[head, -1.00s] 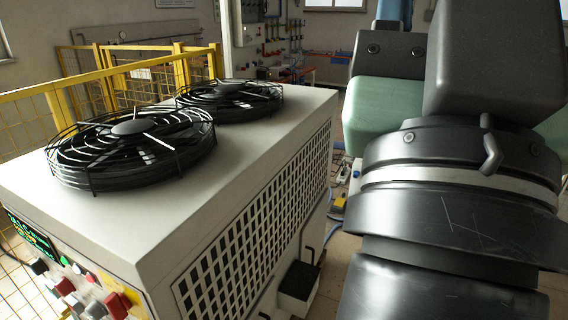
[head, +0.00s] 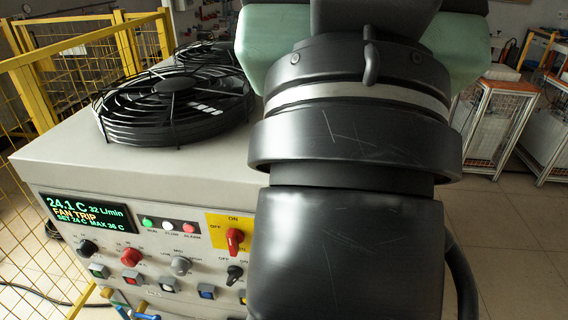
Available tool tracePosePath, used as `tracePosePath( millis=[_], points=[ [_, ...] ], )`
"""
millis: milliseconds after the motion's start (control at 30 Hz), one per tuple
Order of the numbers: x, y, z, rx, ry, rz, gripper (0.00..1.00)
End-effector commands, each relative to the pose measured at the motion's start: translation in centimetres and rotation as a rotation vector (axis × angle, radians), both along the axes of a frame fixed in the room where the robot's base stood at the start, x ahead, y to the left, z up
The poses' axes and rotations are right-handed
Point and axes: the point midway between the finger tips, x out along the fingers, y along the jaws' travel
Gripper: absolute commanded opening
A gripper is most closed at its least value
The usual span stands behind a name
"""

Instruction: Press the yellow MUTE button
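The control panel (head: 150,235) is on the front of a grey cabinet at the lower left. Its bottom row holds several square push buttons, among them a green one (head: 98,270), a red one (head: 131,278) and a blue one (head: 207,291). A yellowish button (head: 243,296) sits at the right end of that row, close beside my arm in the picture. The MUTE lettering is too small to read. My black arm fills the middle and right of the view and hides the cabinet's right part. My gripper is not in view.
The display (head: 88,220) reads 24.1 C and FAN TRIP. Black fan guards (head: 175,105) stand on top. Yellow mesh fencing (head: 30,90) runs along the left. Floor (head: 515,240) is clear at right.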

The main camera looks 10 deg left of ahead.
Motion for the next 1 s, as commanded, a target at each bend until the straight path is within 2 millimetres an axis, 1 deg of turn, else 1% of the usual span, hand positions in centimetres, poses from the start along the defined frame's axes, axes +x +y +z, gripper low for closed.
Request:
tracePosePath(
  millis=[100,133,267,300,400,1000],
  points=[
    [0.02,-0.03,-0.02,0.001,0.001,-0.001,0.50],
    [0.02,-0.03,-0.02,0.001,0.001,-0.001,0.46],
    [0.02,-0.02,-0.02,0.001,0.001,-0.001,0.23],
    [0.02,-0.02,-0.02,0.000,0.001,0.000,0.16],
    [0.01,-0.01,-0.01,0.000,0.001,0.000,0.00],
    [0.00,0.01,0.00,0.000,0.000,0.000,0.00]
  ],
)
